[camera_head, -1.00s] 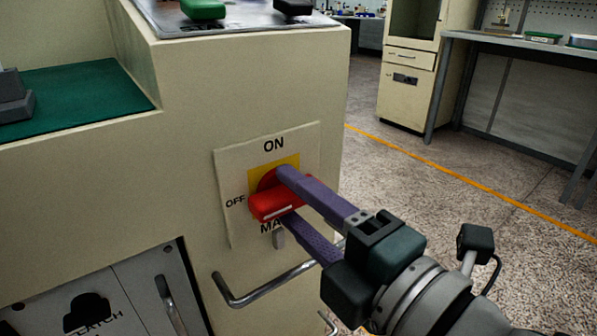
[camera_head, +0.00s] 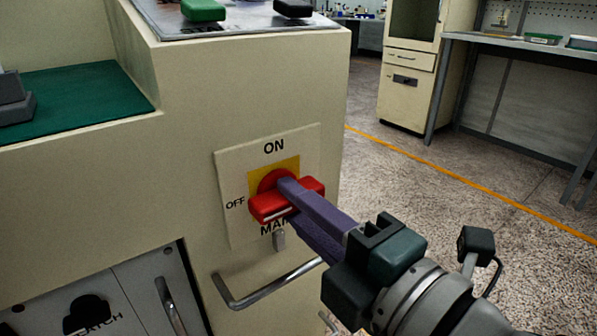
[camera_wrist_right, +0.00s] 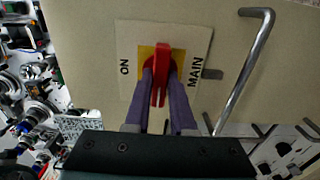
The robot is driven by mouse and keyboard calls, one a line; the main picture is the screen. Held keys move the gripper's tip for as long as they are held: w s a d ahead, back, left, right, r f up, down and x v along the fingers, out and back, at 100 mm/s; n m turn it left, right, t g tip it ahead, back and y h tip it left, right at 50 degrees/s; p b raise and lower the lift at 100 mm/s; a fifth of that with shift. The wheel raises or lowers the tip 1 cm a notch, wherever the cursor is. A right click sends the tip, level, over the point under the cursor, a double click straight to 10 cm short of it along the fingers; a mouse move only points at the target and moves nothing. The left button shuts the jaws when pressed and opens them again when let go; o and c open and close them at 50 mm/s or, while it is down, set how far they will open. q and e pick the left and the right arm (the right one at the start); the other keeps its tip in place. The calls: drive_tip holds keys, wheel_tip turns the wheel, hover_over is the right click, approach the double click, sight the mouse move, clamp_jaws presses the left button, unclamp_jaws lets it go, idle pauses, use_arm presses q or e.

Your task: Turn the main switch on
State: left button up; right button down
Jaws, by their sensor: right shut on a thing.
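The main switch is a red rotary handle (camera_head: 268,207) on a yellow square (camera_head: 259,185), on a cream plate (camera_head: 233,168) marked ON at the top, OFF at the left and MAIN below. The handle's bar lies roughly level, its white-marked end toward OFF. My right gripper (camera_head: 293,196) is shut on the handle, its purple fingers above and below it. In the right wrist view, the fingers (camera_wrist_right: 160,90) press on both sides of the red handle (camera_wrist_right: 161,75). The fingers hide part of the handle and the MAIN label. My left gripper is not in view.
A bent metal rail (camera_head: 265,288) sticks out below the plate, close under my right gripper. A small grey tab (camera_head: 279,240) hangs under the plate. The cream machine body (camera_head: 170,200) fills the left. Open floor (camera_head: 420,190) lies to the right.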

drive_tip(key=m+p, duration=0.1)
drive_tip(key=m, duration=0.2)
drive_tip(key=shift+r+m+p, duration=0.1)
drive_tip(key=shift+m+p, duration=0.2)
drive_tip(key=m+p, duration=0.1)
drive_tip(key=m, duration=0.4)
drive_tip(key=shift+p, duration=0.3)
drive_tip(key=m+p, duration=0.1)
drive_tip(key=m, duration=0.4)
drive_tip(key=shift+m, duration=2.2)
drive_tip(key=c, duration=0.8)
unclamp_jaws()
drive_tip(key=shift+o, duration=0.2)
